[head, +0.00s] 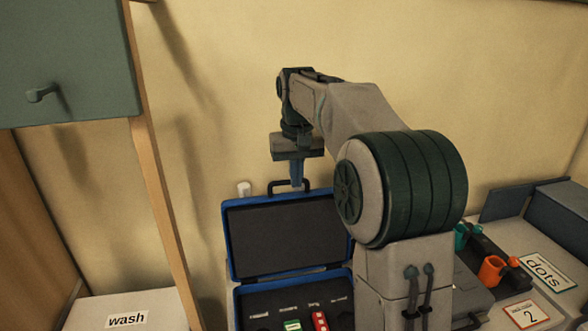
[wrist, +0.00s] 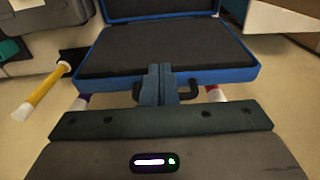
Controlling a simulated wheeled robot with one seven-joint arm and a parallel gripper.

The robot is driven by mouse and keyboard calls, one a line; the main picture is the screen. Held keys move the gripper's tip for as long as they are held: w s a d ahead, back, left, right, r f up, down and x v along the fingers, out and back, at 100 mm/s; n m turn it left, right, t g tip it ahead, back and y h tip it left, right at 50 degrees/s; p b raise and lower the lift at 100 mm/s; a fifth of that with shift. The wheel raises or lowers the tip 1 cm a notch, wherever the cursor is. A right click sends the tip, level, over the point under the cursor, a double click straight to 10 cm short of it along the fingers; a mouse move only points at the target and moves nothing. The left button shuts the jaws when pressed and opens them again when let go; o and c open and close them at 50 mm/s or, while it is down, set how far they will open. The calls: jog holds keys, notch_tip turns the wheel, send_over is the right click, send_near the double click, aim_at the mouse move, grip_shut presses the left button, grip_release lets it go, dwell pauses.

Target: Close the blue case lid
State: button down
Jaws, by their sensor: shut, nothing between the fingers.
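The blue case lid (head: 285,238) stands raised and open, with dark foam on its inner face and a dark handle (head: 274,186) at its top edge. The case base (head: 290,306) lies below it with dark foam and small items inside; my arm hides its right part. My gripper (head: 297,183) is shut and empty, pointing down at the lid's top edge beside the handle. In the wrist view the fingers (wrist: 159,72) overlap the edge of the lid (wrist: 210,76) near the handle (wrist: 190,90). I cannot tell whether they touch it.
A white cylinder (head: 244,188) stands behind the lid.

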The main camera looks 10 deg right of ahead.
jog(key=w+d+r+t+b, duration=0.25)
jog(key=w+r+t, duration=0.2)
jog(key=w, duration=0.45)
jog(key=f, duration=0.8)
jog(key=shift+a+f+p, duration=0.15)
jog(key=shift+a+p, duration=0.15)
jog(key=shift+p, duration=0.1)
jog(key=shift+s, duration=0.1)
jog(key=shift+a, duration=0.15)
jog(key=shift+s, duration=0.1)
